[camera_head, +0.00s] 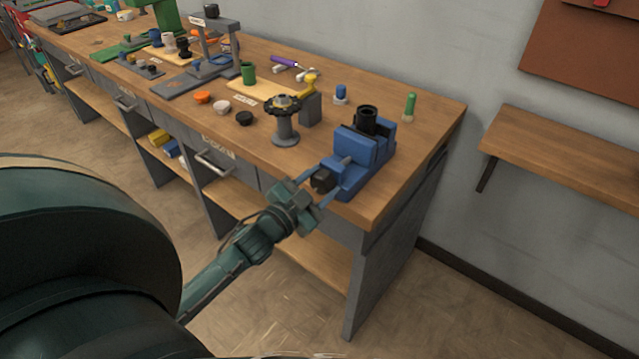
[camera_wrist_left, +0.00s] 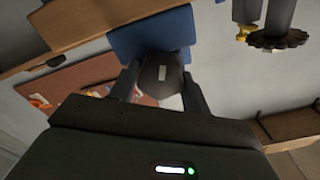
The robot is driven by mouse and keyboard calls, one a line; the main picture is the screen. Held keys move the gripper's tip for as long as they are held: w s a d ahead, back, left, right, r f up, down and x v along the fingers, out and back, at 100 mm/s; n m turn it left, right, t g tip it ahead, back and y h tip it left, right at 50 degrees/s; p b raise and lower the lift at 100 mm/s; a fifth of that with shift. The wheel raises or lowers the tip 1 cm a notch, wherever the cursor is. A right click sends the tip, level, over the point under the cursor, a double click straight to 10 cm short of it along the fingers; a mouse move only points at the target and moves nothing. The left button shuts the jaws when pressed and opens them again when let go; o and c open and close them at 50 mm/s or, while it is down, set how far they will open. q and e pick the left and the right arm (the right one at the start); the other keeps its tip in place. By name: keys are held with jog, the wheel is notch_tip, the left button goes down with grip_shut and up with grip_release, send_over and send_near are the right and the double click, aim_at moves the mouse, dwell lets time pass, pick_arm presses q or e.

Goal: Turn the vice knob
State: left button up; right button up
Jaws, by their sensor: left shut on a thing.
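The blue vice (camera_head: 362,155) stands at the right front corner of the workbench, with a black cylindrical part (camera_head: 367,120) between its jaws. The vice knob (camera_head: 322,180) is dark and sits at the vice's front end, over the bench edge. My left gripper (camera_head: 320,186) reaches up from the lower left and is shut on the knob, one finger on each side. In the left wrist view, the knob (camera_wrist_left: 161,82) with a small pale mark fills the space between the two fingers, with the blue vice (camera_wrist_left: 153,34) behind it. My right gripper is not in view.
On the wooden workbench (camera_head: 440,108), a grey stand with a dark toothed wheel (camera_head: 285,120) is left of the vice. A green-handled object (camera_head: 409,106) and a blue one (camera_head: 340,93) stand behind it. A wall shelf (camera_head: 570,150) is at the right. Open floor lies in front.

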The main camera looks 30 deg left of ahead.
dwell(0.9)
pick_arm(q)
jog(key=o, duration=0.9)
jog(key=shift+o, duration=0.2)
jog(key=s+a+b, duration=0.1)
jog(key=s, duration=1.2)
